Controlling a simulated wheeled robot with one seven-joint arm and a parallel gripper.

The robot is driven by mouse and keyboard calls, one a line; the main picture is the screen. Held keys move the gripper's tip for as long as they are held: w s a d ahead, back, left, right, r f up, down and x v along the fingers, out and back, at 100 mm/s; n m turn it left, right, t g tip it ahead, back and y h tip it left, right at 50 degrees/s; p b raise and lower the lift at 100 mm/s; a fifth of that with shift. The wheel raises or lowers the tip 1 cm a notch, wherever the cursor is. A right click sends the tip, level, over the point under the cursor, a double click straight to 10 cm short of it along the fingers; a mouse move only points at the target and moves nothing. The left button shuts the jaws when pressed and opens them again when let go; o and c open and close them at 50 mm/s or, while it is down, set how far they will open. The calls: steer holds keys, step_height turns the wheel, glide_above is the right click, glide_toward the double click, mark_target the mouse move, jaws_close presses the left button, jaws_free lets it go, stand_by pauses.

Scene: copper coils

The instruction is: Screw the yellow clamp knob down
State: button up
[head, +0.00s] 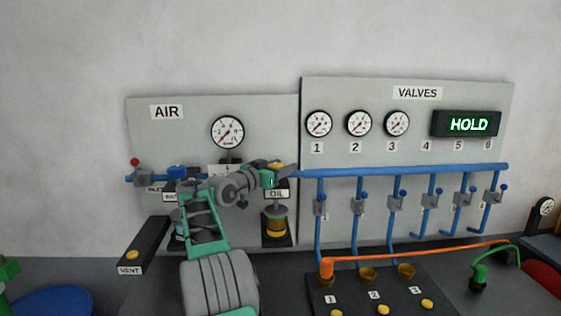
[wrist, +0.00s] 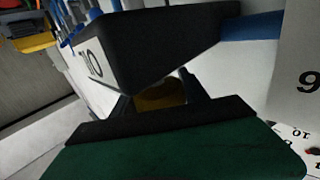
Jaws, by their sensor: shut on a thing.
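A yellow knob (head: 276,165) shows at the top of the OIL unit on the AIR panel, partly hidden by my gripper (head: 281,174). In the wrist view a yellow, round knob (wrist: 160,97) sits between the dark jaws, and my gripper (wrist: 162,95) is shut on it. Much of the knob is hidden by the jaws, so I cannot tell how far down it is. Below it hangs the OIL unit's bowl (head: 275,222), with a yellow lower part. The OIL label (head: 277,194) is just under my gripper.
A pressure gauge (head: 227,132) is above on the AIR panel (head: 270,115). A blue pipe (head: 400,170) with several valves runs to the right, close to my gripper. A dark VENT box (head: 145,245) with a yellow button is at left. A black block (head: 350,285) carries numbered brass fittings.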

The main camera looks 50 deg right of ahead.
steer(key=shift+s+g, duration=0.1)
steer(key=shift+g, duration=0.2)
steer(key=o, duration=1.4)
steer(key=shift+d, duration=0.1)
steer(key=shift+c, duration=0.2)
steer(key=a, duration=0.2)
steer(key=a+b, duration=0.1)
steer(key=a, duration=0.2)
steer(key=a+b, duration=0.1)
steer(key=a, duration=0.2)
steer(key=shift+w, duration=0.4)
steer(key=shift+d, duration=0.1)
